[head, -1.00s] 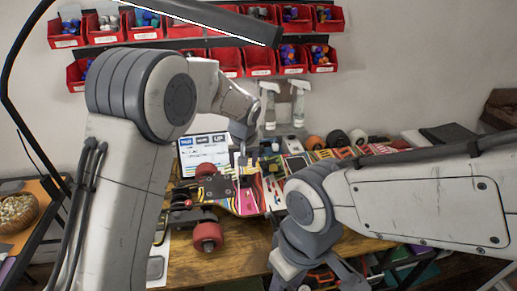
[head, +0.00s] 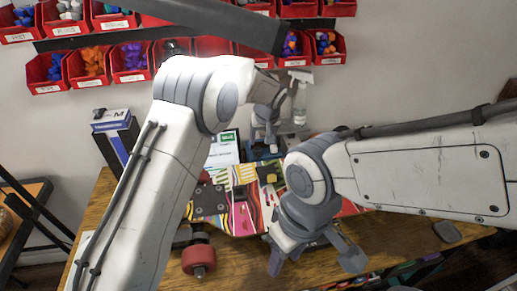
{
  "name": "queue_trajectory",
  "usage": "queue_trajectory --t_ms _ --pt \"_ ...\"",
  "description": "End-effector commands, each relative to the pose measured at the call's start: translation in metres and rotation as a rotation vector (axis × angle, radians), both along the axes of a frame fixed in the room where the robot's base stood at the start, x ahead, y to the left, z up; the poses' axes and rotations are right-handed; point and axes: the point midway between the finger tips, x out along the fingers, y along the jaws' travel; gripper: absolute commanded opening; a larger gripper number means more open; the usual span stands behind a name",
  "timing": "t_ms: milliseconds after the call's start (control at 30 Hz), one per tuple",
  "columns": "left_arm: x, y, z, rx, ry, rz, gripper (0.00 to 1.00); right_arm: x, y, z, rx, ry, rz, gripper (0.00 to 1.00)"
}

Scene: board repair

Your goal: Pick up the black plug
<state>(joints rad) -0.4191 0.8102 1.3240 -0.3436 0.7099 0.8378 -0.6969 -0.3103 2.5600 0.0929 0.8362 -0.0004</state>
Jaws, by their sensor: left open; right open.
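I cannot make out the black plug for certain. A small dark item (head: 268,170) sits on the colourful skateboard deck (head: 240,215), but it is too small to identify. My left gripper (head: 265,140) is open behind the deck, pointing down, small and partly hidden by its own arm. My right gripper (head: 313,260) is open above the table's front part, at the near side of the deck, with its two grey fingers spread. My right arm hides much of the deck's right part.
A wooden table (head: 235,268) carries the skateboard, whose red wheel (head: 198,258) faces me. A blue and black box (head: 115,135) stands at the left, a spray bottle (head: 300,100) at the back. Red bins (head: 130,62) hang on the wall. A dark lamp bar (head: 215,22) crosses the top.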

Motion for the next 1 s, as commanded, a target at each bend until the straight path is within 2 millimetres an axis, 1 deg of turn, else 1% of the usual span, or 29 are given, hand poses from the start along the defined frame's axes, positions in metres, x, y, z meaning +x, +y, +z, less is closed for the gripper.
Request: queue_trajectory --t_ms 33,133,267,433,500,600,867,900,967,1000 --pt "0.003 0.005 -0.007 0.002 0.003 0.005 0.65 0.0 0.0 0.003 0.0 0.0 0.0 0.47" --pt "0.007 0.009 -0.017 0.001 0.002 0.01 0.65 0.0 0.0 0.004 0.0 0.0 0.0 0.47" --pt "0.011 0.01 -0.024 0.0 0.001 0.011 0.65 0.0 0.0 0.007 0.0 0.0 0.0 0.47" --pt "0.02 0.013 -0.045 0.001 0.003 0.01 0.65 0.0 0.0 0.019 0.0 0.0 0.0 0.47" --pt "0.024 0.013 -0.055 0.001 0.003 0.009 0.65 0.0 0.0 0.02 0.0 0.0 0.0 0.47" --pt "0.028 0.013 -0.064 0.0 0.001 0.009 0.65 0.0 0.0 0.022 0.0 0.0 0.0 0.47" --pt "0.03 0.011 -0.068 -0.001 -0.001 0.006 0.65 0.0 0.0 0.021 0.0 0.0 0.0 0.47" --pt "0.03 0.011 -0.068 -0.001 0.0 0.006 0.57 0.0 0.0 0.021 0.0 0.0 0.0 0.47" --pt "0.029 0.011 -0.068 -0.001 0.0 0.006 0.34 0.0 0.0 0.021 0.0 0.0 0.0 0.47" --pt "0.029 0.011 -0.068 -0.001 0.0 0.006 0.19 0.0 0.0 0.021 0.0 0.0 0.0 0.47"
